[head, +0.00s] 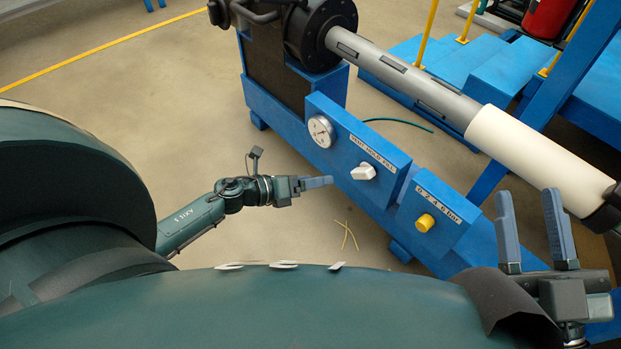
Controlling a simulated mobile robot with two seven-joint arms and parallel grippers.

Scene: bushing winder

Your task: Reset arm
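My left gripper (318,183) reaches in from the left and points at the blue control panel. Its fingers are seen edge-on and overlap, so the gap between them does not show. Its tips appear just left of the white rotary knob (363,171); I cannot tell how far apart they are in depth. My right gripper (527,194) is at the lower right with its fingers pointing up. Its two blue-grey fingers stand apart with nothing between them. It appears in front of the blue machine base, below the white cylinder (540,155).
The blue panel (338,140) carries a round gauge (320,131); a lower box (437,205) carries a yellow button (425,222). A grey shaft (405,80) runs above. Yellow strips (346,235) lie on the floor. Blue steps (400,60) stand behind.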

